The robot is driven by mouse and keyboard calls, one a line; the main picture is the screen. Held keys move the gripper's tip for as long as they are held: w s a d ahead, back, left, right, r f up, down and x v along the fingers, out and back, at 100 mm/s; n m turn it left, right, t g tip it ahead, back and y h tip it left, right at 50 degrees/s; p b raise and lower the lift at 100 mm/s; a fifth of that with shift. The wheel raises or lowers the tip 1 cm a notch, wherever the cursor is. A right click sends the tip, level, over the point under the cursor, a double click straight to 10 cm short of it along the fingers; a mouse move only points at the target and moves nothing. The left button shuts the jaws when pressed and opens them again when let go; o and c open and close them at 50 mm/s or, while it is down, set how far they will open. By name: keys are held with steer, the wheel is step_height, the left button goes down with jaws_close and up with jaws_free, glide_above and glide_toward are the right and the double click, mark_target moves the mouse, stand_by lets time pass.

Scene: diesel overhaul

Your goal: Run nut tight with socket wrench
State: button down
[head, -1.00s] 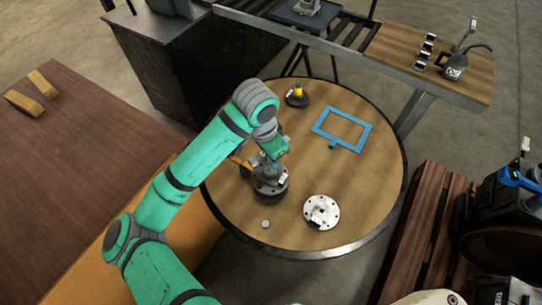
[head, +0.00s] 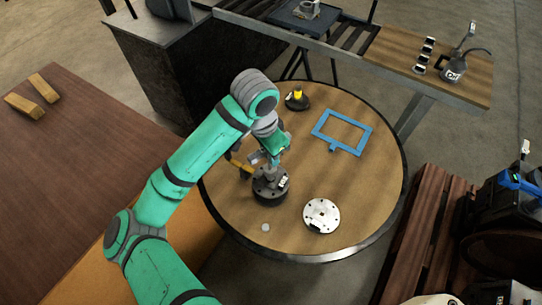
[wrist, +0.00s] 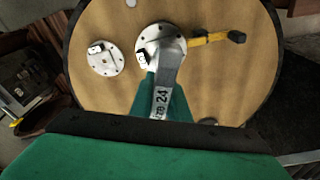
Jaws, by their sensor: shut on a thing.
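My gripper (head: 272,158) is over the left-middle of the round table. It is shut on a grey socket wrench marked 24 (wrist: 162,102), which runs from the jaws toward a dark round flanged part (head: 268,192). In the wrist view the wrench's far end covers the middle of this flanged part (wrist: 148,34), whose rim shows bolt holes. I cannot tell whether the socket sits around a nut; the nut is hidden. A white label stands on the flange.
A yellow-handled tool (wrist: 205,39) lies beside the flanged part. A pale holed disc (head: 321,215) and a small grey disc (head: 265,227) lie nearby. A blue frame (head: 341,130) and a dark-based yellow item (head: 297,97) are farther back. The table's (head: 376,200) right side is clear.

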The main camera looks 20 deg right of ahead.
steer(key=shift+r, duration=0.2)
steer(key=shift+r, duration=3.05)
steer(key=s+a, duration=0.2)
steer(key=s, duration=0.4)
steer(key=shift+s, duration=0.4)
